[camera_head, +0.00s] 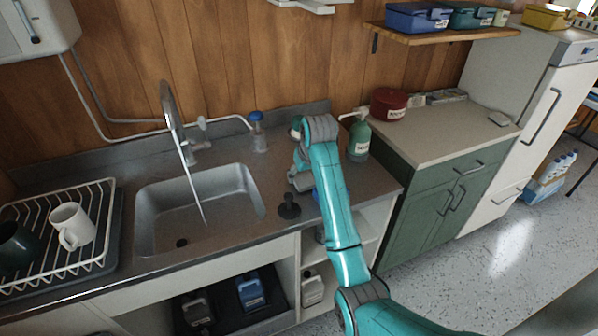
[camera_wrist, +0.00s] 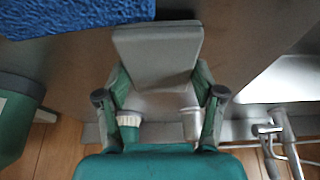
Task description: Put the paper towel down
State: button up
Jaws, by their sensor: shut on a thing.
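My gripper (camera_wrist: 160,100) reaches down over the counter right of the sink, and its fingers are shut around a pale grey, flat-faced block, which I take to be the paper towel (camera_wrist: 158,50). In the head view my gripper (camera_head: 301,168) is partly hidden by my own arm, and the grey thing in it shows only small, low over the worktop. I cannot tell whether it touches the worktop. The grey worktop (camera_head: 270,172) lies beneath.
A blue textured cloth-like thing (camera_wrist: 75,14) lies close by, mostly hidden behind my arm in the head view. A green bottle (camera_head: 358,138) stands right, a blue-capped bottle (camera_head: 257,133) behind left, and a dark plug (camera_head: 289,207) in front. The sink (camera_head: 160,205) is left.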

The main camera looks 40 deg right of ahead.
jog(key=shift+f, duration=0.3)
jog(key=o, duration=1)
jog(key=shift+r, duration=0.15)
